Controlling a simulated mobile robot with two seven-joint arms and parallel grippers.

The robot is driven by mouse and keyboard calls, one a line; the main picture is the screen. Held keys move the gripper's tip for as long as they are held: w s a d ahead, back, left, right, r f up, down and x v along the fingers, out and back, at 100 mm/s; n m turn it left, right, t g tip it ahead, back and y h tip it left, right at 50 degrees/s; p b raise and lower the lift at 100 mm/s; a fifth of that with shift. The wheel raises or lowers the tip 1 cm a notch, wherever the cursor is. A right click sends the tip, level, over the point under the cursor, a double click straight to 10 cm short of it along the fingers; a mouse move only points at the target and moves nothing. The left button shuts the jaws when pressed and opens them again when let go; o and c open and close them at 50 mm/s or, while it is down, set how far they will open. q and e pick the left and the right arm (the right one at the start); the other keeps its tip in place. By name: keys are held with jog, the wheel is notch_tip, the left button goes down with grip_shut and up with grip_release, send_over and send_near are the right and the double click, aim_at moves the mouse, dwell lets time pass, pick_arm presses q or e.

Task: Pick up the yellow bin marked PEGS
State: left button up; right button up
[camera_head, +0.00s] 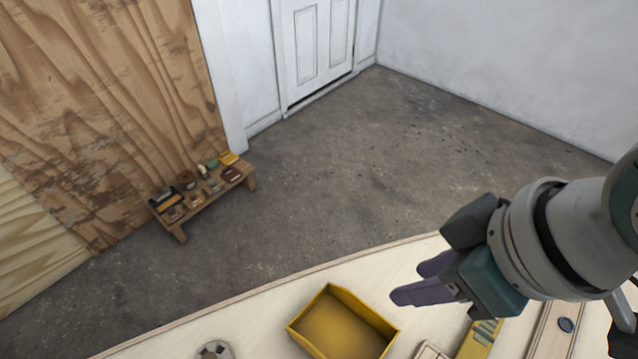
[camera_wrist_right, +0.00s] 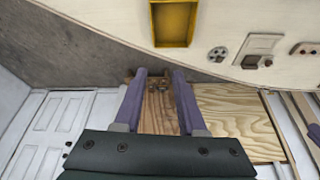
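A yellow open-topped bin (camera_head: 342,325) sits on the pale plywood surface (camera_head: 255,311) at the bottom of the head view, and it looks empty. I cannot read any PEGS marking on it. It also shows at the top of the right wrist view (camera_wrist_right: 174,24). My right gripper (camera_head: 408,282), with purple fingers, is above and to the right of the bin in the head view, apart from it. In the right wrist view the gripper (camera_wrist_right: 161,74) has its fingers spread with nothing between them. My left gripper is not in view.
A round metal part (camera_head: 214,350) lies left of the bin. A yellow-and-green item (camera_head: 480,338) and a wooden piece with a dark disc (camera_head: 566,325) lie to its right. A low wooden bench (camera_head: 205,197) with small items stands on the open floor beyond.

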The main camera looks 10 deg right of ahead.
jog(key=n+b, duration=0.1)
jog(key=b, duration=1.1)
send_near(351, 308)
jog(key=shift+w+f+b, duration=0.55)
jog(key=shift+w+f, duration=0.05)
jog(key=shift+f, duration=0.25)
jog(key=x, duration=0.1)
jog(key=b+x, duration=0.1)
jog(key=x, duration=0.2)
jog(key=shift+s+f+b, duration=0.3)
jog(key=shift+f+b, duration=0.1)
jog(key=shift+w+a+f, duration=0.15)
jog(key=shift+w+f, duration=0.05)
jog(key=shift+f, duration=0.15)
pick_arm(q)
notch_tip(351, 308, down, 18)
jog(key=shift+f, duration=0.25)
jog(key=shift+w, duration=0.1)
pick_arm(e)
grip_shut()
